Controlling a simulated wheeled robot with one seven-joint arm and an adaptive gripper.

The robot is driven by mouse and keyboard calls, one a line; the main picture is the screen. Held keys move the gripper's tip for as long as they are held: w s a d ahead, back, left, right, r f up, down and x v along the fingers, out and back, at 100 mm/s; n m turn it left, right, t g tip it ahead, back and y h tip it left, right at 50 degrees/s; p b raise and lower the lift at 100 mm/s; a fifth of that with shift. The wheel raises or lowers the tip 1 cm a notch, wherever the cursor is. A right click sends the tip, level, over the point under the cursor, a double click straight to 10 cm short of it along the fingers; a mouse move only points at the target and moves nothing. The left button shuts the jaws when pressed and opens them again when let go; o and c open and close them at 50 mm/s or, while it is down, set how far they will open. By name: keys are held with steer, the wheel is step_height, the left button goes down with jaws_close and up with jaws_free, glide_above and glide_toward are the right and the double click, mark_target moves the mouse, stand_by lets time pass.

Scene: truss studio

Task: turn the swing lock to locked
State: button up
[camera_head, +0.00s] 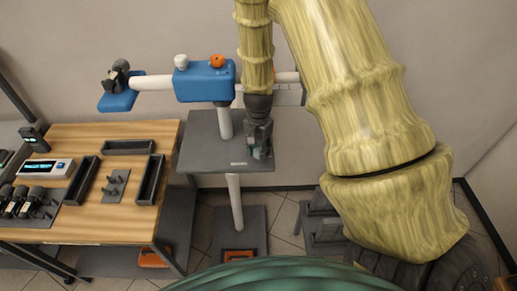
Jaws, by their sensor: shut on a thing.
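A blue boom head (203,84) sits on a white post (225,122). A white knob (181,62) and an orange knob (217,61) stand on its top. No part is plainly marked as the swing lock, and I cannot read its setting. My gripper (258,152) points down in front of the right part of the grey stand table (198,150), to the right of the post. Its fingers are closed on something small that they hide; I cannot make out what. The knobs are clear of the gripper.
The white boom (152,83) reaches left to a dark instrument (118,75) above a blue plate (117,102). A wooden bench (128,222) at left carries dark trays and a meter (45,168). My arm hides much of the right side.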

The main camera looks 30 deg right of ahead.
mark_target(259, 151)
steer(key=shift+w+d, duration=0.1)
steer(key=o, duration=1)
step_height(259, 151, up, 12)
stand_by(0.6)
